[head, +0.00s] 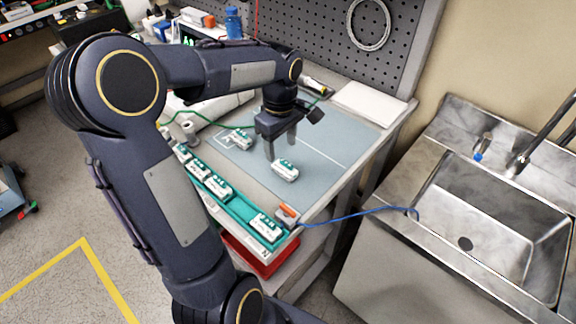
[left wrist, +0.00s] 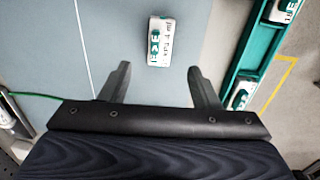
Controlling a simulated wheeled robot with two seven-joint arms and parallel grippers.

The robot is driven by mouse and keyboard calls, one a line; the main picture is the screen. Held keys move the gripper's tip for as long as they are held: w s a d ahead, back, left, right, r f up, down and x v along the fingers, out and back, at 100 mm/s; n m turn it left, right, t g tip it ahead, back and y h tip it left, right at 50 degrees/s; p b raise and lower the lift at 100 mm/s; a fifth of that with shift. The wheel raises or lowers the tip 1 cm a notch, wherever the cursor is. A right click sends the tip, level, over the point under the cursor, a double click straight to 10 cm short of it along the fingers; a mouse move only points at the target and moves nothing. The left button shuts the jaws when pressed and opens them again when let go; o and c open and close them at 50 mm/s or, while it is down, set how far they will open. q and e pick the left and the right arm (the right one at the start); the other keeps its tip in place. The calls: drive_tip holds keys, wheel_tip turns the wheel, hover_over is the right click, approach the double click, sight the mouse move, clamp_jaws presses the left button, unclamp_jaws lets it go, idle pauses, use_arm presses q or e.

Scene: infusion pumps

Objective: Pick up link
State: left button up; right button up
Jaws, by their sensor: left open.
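My left gripper (head: 280,150) hangs open and empty above the blue-grey mat (head: 318,140). Just beyond its fingertips, a small white module with green markings (head: 285,171) lies on the mat. In the left wrist view the same module (left wrist: 160,42) lies ahead of the open fingers (left wrist: 159,70), roughly centred between them and not touched. A second similar module (head: 241,140) is on the mat to the left of the gripper. I cannot tell from the labels which one is the link. My right gripper is not in view.
A green rail (head: 240,207) along the table's front edge holds several similar modules. An orange-and-white connector (head: 287,214) with a blue cable sits at its right end. A red bin (head: 249,256) is below. A pegboard (head: 330,30) stands behind; a sink (head: 490,220) is at right.

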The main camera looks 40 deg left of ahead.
sight(280, 165)
use_arm(q)
drive_tip(key=f, duration=0.5)
drive_tip(key=shift+a+f, duration=0.25)
drive_tip(key=shift+f, duration=0.1)
drive_tip(key=c, duration=1.1)
drive_tip(key=shift+r, duration=0.1)
